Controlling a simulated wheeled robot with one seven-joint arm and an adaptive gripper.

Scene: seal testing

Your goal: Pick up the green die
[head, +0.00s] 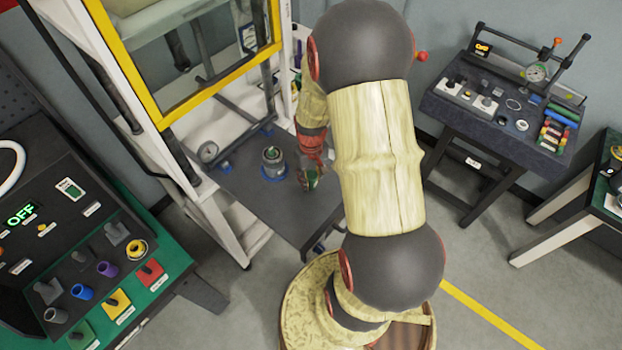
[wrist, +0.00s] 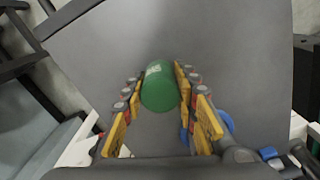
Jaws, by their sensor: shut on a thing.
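The green die (wrist: 160,88) is a rounded green piece with pale lettering on its upper left side. It sits between the two yellow, grey and red fingers of my gripper (wrist: 162,80) in the wrist view, and the fingers are closed on it. In the head view my gripper (head: 313,178) is over the right part of the dark grey table of the test frame, with a little green showing at its fingers. Most of the die is hidden there. I cannot tell whether the die touches the table.
A metal cylinder (head: 272,158) with a blue base stands on the grey table (head: 285,205), left of my gripper. The white and yellow test frame (head: 150,95) rises behind. A control panel (head: 70,215) is at left; a tool cart (head: 500,115) is at right.

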